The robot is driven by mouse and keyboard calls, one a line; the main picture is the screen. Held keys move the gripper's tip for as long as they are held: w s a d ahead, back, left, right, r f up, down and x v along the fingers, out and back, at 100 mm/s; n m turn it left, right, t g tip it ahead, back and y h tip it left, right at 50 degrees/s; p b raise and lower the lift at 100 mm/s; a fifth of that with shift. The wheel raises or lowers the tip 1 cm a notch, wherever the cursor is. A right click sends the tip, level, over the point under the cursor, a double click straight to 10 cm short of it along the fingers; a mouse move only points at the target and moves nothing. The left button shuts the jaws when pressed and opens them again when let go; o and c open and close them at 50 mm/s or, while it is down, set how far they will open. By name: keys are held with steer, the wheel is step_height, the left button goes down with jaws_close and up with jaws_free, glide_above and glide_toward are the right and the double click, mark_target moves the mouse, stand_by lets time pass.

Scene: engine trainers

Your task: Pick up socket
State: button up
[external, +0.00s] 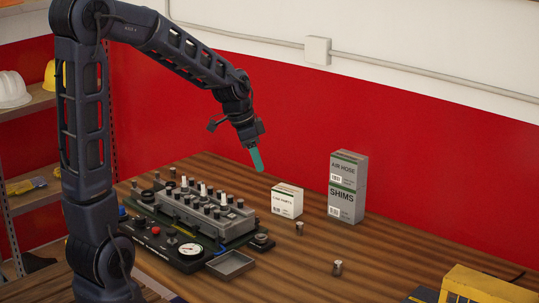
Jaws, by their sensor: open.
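My gripper (257,160), with teal fingers, hangs in the air above the wooden table, above and left of a small white box. It is open, with nothing visible in it. A small metal cylinder that looks like a socket (338,268) stands upright on the table at the front right. A second similar small cylinder (299,228) stands near the white box. Both are too small for me to tell which is the socket. My gripper is apart from both, above and to their left.
An engine trainer (205,212) with a black gauge panel (165,243) fills the table's left part. A grey tray (231,264) lies in front. The white box (287,200) and taller stacked boxes (347,188) stand behind the cylinders. A yellow object (485,286) is at the right.

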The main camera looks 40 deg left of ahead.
mark_target(299, 223)
steer(key=w+f+m, duration=0.1)
steer(key=w+f, duration=0.4)
steer(key=f, duration=0.2)
steer(key=w+f+m+h, duration=0.1)
steer(key=w+f, duration=0.4)
steer(key=f, duration=0.2)
steer(key=w+f+m, duration=0.2)
steer(key=w+f, duration=0.3)
steer(key=f, duration=0.2)
steer(key=shift+w+g+h, duration=0.2)
steer(key=shift+g+h, duration=0.1)
steer(key=shift+x, duration=2.65)
steer(key=shift+s+d, duration=0.1)
steer(key=shift+s, duration=0.05)
jaws_close()
